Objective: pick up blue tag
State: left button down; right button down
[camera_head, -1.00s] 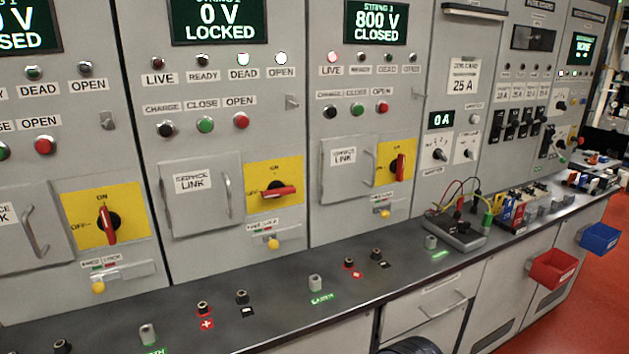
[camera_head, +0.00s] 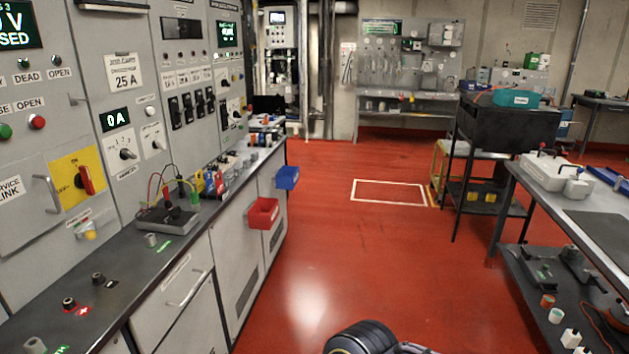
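On the far part of the bench at left, a cluster of small coloured pieces in red, yellow and blue stands behind a dark meter box (camera_head: 168,217). A small blue piece (camera_head: 219,183) shows among them, but it is too small to tell whether it is a tag. Neither of my grippers shows. A dark rounded arm part of mine is at the bottom edge.
The grey bench (camera_head: 135,290) runs along the cabinets at left. A red bin (camera_head: 263,214) and a blue bin (camera_head: 288,178) stick out from its front. Open red floor (camera_head: 330,260) lies in the middle. A table (camera_head: 560,215) and a dark cart (camera_head: 505,125) stand at right.

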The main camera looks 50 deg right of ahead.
aim_at(210, 186)
jog(key=z, duration=1)
jog(key=i+l+u, duration=0.2)
jog(key=u, duration=1.15)
jog(key=i+l+u, duration=0.2)
jog(key=l+u, duration=0.15)
jog(key=l, duration=0.4)
jog(key=i+l+u, duration=0.15)
jog(key=l+u, duration=0.2)
jog(key=l, duration=0.45)
jog(key=l+u, duration=0.4)
jog(key=l, duration=2.55)
